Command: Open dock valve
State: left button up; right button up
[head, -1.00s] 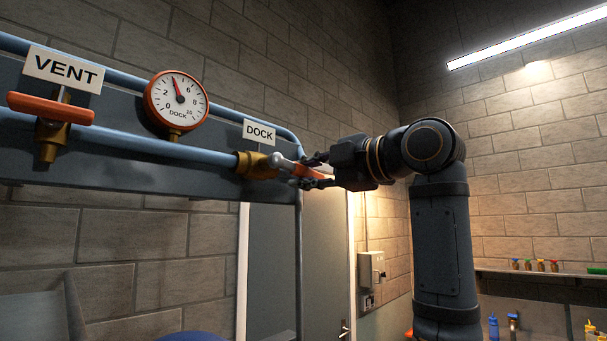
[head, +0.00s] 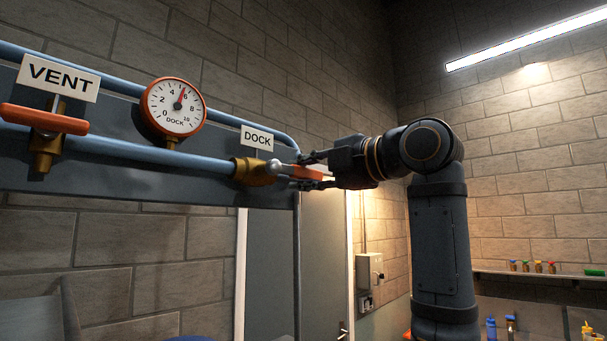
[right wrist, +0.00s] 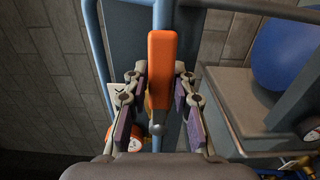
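The dock valve is a brass body (head: 256,172) at the right end of the blue pipe, under the DOCK sign (head: 257,138). Its orange handle (head: 308,173) lies roughly level, pointing right along the pipe. In the right wrist view the handle (right wrist: 161,70) stands upright in the picture between my fingers. My right gripper (head: 315,171) is around the handle, one finger above and one below, with narrow gaps showing; it is open. The dock gauge (head: 174,107) needle points between 4 and 6. My left gripper is not in view.
The VENT valve's orange handle (head: 44,119) lies across its pipe at the far left, under the VENT sign (head: 58,78). A blue-grey panel (head: 120,190) backs the pipes. A grey wall box (head: 369,271) and a shelf with small bottles (head: 533,267) stand farther back.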

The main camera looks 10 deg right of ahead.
jog(key=shift+o, duration=1.4)
jog(key=shift+s, duration=0.1)
jog(key=v, duration=1.2)
jog(key=shift+a, duration=0.1)
